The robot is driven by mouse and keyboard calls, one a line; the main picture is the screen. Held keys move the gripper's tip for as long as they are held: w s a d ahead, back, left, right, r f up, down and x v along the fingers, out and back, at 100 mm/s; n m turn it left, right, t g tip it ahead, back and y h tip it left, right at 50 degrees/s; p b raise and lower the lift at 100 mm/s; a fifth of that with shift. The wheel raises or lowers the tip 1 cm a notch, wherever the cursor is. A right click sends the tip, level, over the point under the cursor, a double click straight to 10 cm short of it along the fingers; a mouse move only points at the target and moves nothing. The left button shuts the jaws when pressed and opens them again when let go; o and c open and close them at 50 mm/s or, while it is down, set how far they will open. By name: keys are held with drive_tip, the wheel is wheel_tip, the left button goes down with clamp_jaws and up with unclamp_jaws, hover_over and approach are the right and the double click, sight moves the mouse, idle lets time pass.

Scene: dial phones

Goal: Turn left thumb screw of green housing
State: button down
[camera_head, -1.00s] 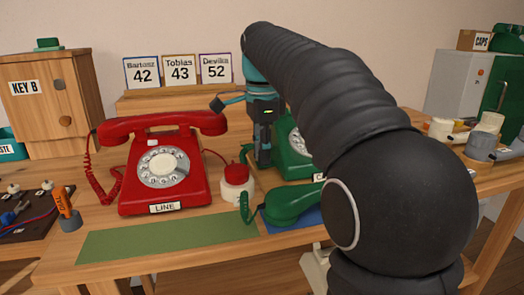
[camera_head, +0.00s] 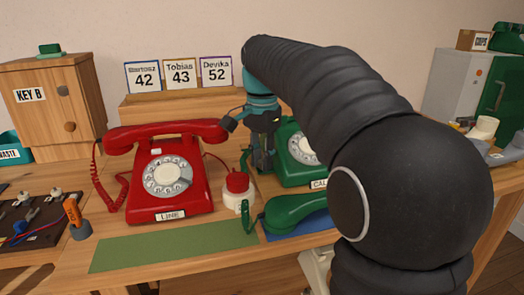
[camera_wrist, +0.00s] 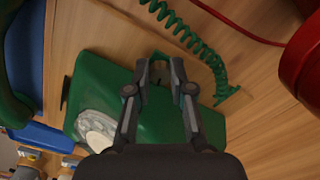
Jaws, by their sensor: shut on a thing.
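The green housing (camera_head: 290,176) is the body of the green phone, partly hidden behind my arm in the head view. In the wrist view, the green housing (camera_wrist: 90,86) lies under my gripper with its pale dial (camera_wrist: 96,130) at lower left. My gripper (camera_wrist: 159,70) is at the housing's upper edge, its two fingers closed in around something small and dark, likely a thumb screw; the fingertips hide most of it. In the head view, my gripper (camera_head: 262,165) points down at the left side of the green phone.
The red phone (camera_head: 165,175) stands close to the left. The green mat (camera_head: 175,246) is bare.

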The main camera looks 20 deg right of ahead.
drive_tip(key=shift+n+p, duration=0.3)
drive_tip(key=shift+n, duration=0.3)
drive_tip(key=shift+f, duration=0.1)
drive_tip(key=c, duration=1)
unclamp_jaws()
drive_tip(key=shift+r, duration=0.2)
drive_tip(key=shift+r, duration=3.85)
